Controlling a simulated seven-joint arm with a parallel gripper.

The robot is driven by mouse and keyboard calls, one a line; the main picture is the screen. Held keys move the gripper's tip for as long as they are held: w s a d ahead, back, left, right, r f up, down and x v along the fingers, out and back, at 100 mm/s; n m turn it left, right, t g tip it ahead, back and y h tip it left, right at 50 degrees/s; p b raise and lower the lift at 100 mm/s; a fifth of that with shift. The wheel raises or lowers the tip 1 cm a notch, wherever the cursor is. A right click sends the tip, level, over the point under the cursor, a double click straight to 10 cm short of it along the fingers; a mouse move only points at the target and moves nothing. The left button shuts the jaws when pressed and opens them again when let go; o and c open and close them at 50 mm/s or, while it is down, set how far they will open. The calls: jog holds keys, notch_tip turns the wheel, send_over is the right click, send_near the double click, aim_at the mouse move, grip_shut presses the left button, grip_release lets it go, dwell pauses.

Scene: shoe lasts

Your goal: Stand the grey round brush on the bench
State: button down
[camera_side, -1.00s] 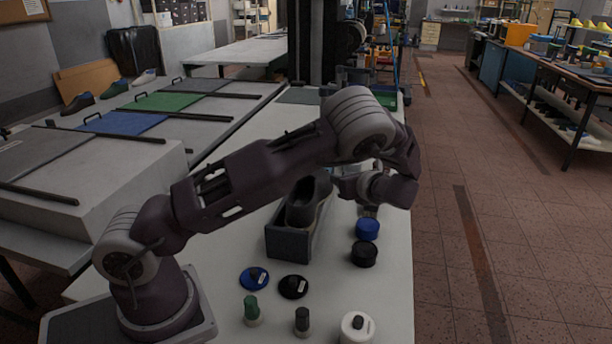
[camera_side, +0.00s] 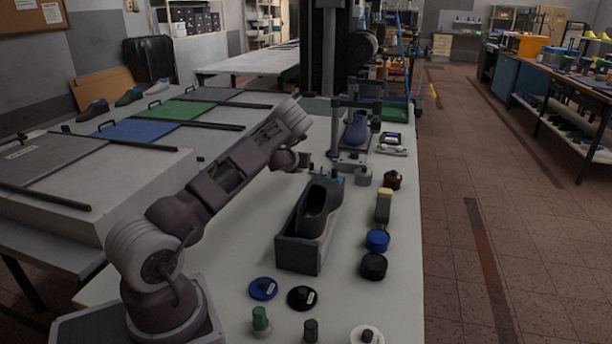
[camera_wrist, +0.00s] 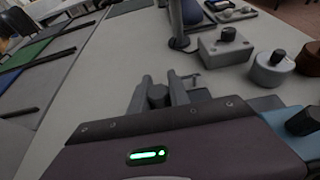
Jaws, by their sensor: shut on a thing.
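My gripper (camera_wrist: 165,88) is in the wrist view, its two grey fingers pointing away over the pale bench (camera_side: 350,310). It is shut on the grey round brush (camera_wrist: 158,95), of which only a dark grey rounded end shows between the fingers. The rest of the brush is hidden by the gripper and wrist. In the side view my gripper (camera_side: 308,164) is small and dark, to the left of and beyond the open box with a dark shoe last. What it holds cannot be made out there.
The dark box (camera_side: 298,258) holds a last (camera_side: 318,205). To its right stand a yellow-topped brush (camera_side: 383,205), a blue jar (camera_side: 377,240) and a black jar (camera_side: 374,266). A grey knobbed pot (camera_wrist: 268,70) and a knobbed block (camera_wrist: 225,46) stand ahead. Bench left of them is clear.

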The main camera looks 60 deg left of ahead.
aim_at(301, 181)
notch_tip(301, 181, down, 5)
jog(key=shift+f, duration=0.2)
jog(key=c, duration=1.5)
grip_release()
jog(key=shift+d, duration=0.1)
